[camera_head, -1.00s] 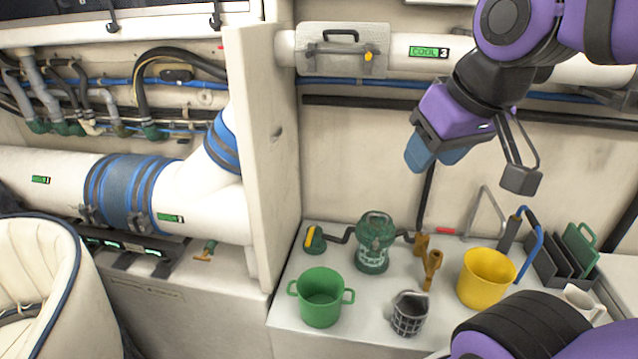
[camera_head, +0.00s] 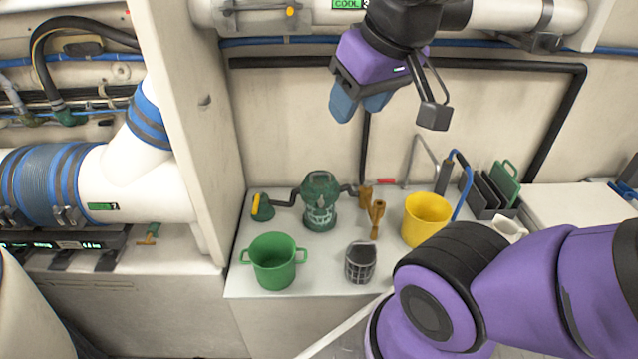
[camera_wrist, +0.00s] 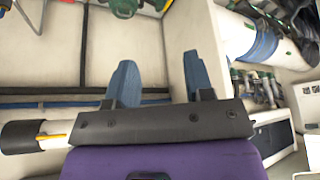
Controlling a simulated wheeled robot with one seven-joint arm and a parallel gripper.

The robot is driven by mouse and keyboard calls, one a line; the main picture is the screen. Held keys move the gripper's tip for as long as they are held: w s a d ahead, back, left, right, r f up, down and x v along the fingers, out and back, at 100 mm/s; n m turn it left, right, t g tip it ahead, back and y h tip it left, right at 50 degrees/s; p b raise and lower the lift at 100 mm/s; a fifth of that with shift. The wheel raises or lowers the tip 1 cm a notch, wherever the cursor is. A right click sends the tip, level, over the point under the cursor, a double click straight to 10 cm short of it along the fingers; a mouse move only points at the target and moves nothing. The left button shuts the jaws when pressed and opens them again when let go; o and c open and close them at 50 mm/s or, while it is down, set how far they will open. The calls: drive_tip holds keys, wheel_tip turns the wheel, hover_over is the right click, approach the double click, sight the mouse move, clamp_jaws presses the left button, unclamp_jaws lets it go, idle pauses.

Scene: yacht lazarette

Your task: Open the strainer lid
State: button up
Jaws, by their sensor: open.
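The green strainer (camera_head: 320,203) stands on the white counter, with its domed lid (camera_head: 321,182) on top. Dark pipes join it on both sides. In the wrist view part of the strainer (camera_wrist: 124,6) shows at the top edge, cut off. My gripper (camera_head: 358,106) is above and behind the strainer, a little to its right, well clear of it. Its two blue fingers are apart with nothing between them, as the wrist view (camera_wrist: 157,86) also shows.
The white counter (camera_head: 318,270) holds a green pot (camera_head: 273,261), a dark mesh basket (camera_head: 360,262), a yellow bucket (camera_head: 426,220), brass fittings (camera_head: 376,218) and a yellow-handled valve (camera_head: 262,208). A partition (camera_head: 190,120) rises on the left. A dark pipe (camera_head: 480,65) runs along the back wall.

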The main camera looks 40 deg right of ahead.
drive_tip(key=w+d+f+m+g, duration=0.1)
drive_tip(key=w+d+f+m, duration=0.15)
drive_tip(key=w, duration=0.65)
drive_tip(key=m+g, duration=0.4)
drive_tip(key=m, duration=0.2)
hover_over(320, 202)
wheel_tip(320, 202, down, 30)
wheel_tip(320, 202, down, 11)
drive_tip(key=shift+s+f, duration=0.1)
clamp_jaws()
